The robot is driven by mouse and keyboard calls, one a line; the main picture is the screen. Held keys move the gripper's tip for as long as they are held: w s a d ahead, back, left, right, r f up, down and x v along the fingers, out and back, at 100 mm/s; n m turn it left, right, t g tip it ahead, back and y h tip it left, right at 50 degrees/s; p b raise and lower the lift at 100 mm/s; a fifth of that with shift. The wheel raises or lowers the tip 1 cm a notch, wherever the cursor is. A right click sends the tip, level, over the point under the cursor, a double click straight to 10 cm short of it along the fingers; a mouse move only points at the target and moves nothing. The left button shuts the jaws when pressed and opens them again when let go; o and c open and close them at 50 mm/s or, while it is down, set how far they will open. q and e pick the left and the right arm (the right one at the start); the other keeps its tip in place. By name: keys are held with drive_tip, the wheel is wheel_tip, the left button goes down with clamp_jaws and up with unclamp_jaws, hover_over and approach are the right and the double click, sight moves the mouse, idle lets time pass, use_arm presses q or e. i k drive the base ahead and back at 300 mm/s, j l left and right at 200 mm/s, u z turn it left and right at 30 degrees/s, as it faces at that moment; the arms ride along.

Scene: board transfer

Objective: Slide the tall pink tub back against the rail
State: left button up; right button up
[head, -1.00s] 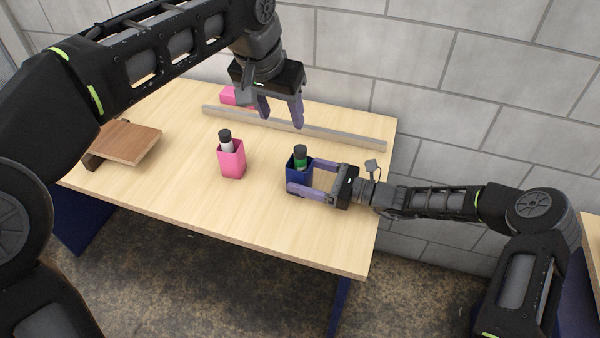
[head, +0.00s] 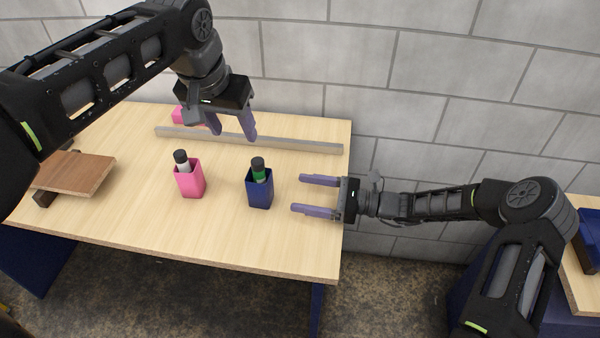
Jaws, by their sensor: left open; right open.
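The tall pink tub (head: 190,183) stands upright on the table, left of centre, with a black-capped white bottle (head: 182,162) in it. The grey rail (head: 290,144) runs across the back of the table. There is bare table between the tub and the rail. My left gripper (head: 231,135) is open, pointing down over the rail, behind and to the right of the pink tub. My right gripper (head: 317,196) is open and empty, to the right of the blue tub (head: 260,194) and apart from it.
The blue tub holds a green bottle with a black cap (head: 258,165). A pink block-like thing (head: 181,114) sits behind the rail, partly hidden. A tilted brown board (head: 78,172) rests on a dark support at the left. The table front (head: 150,225) is clear.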

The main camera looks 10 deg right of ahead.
sight(192, 185)
drive_tip(key=k+l, duration=0.1)
drive_tip(key=l, duration=0.35)
drive_tip(key=k+l, duration=0.15)
drive_tip(key=l, duration=0.35)
drive_tip(key=k+l, duration=0.1)
drive_tip(key=l, duration=0.35)
